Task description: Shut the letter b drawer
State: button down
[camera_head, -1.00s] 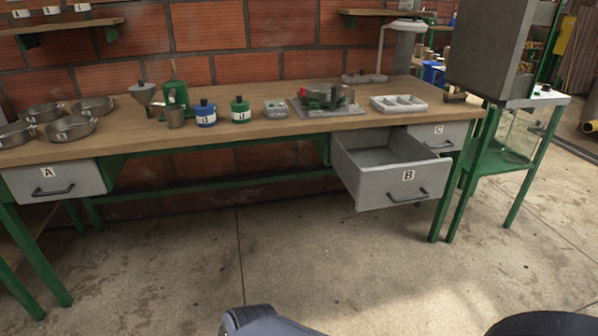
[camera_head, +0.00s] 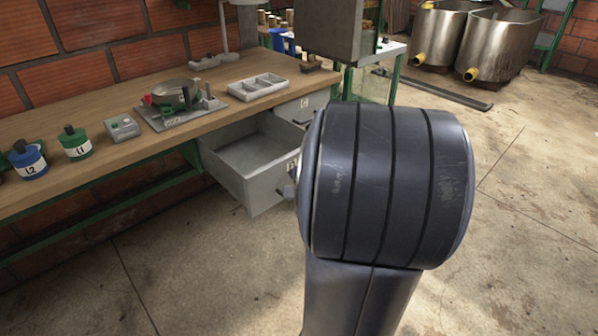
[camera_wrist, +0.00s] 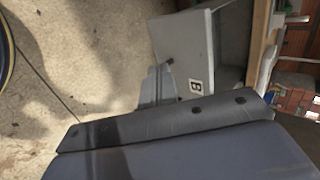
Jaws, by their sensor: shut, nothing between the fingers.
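The letter B drawer (camera_head: 262,186) is a grey metal drawer under the bench top, pulled well out and empty. In the wrist view its front (camera_wrist: 187,40) and its "B" label (camera_wrist: 195,86) show from close by. My gripper (camera_wrist: 158,78) is shut and empty, in front of the drawer front near the dark handle; I cannot tell whether it touches.
Drawer C (camera_head: 300,108) sits beside drawer B under the bench. The wooden bench top (camera_head: 110,98) holds jars, a scale (camera_head: 180,108) and a divided tray (camera_head: 258,87). A green-framed stand is behind my arm. The concrete floor (camera_head: 510,225) is clear at right.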

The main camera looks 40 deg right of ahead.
jog(key=d, duration=0.2)
jog(key=b, duration=0.2)
send_near(267, 190)
jog(key=s+f+x, duration=0.1)
jog(key=x, duration=0.4)
jog(key=shift+w+r, duration=0.2)
jog(key=shift+w, duration=0.6)
